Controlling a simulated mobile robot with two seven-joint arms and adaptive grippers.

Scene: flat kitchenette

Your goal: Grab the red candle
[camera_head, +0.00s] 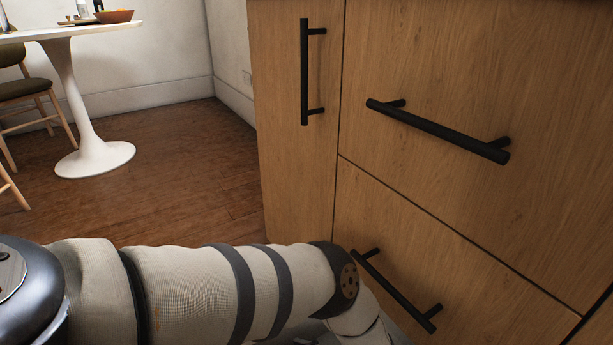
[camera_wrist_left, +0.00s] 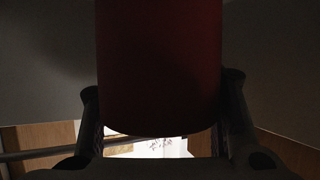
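The red candle (camera_wrist_left: 160,65) shows in the left wrist view as a dark red cylinder, close to the camera and filling the upper middle. Its top is cut off by the frame's upper edge. My left gripper (camera_wrist_left: 163,95) has one dark finger on each side of it. Both fingers meet the candle's sides with no visible gap, so it looks shut on the candle. In the head view neither the candle nor either gripper shows; only an arm of mine crosses the bottom.
Wooden cabinet fronts (camera_head: 470,60) with black bar handles (camera_head: 435,130) fill the right of the head view. A white round table (camera_head: 75,100) and a chair (camera_head: 25,88) stand at the far left. Wooden floor (camera_head: 190,165) between them is clear.

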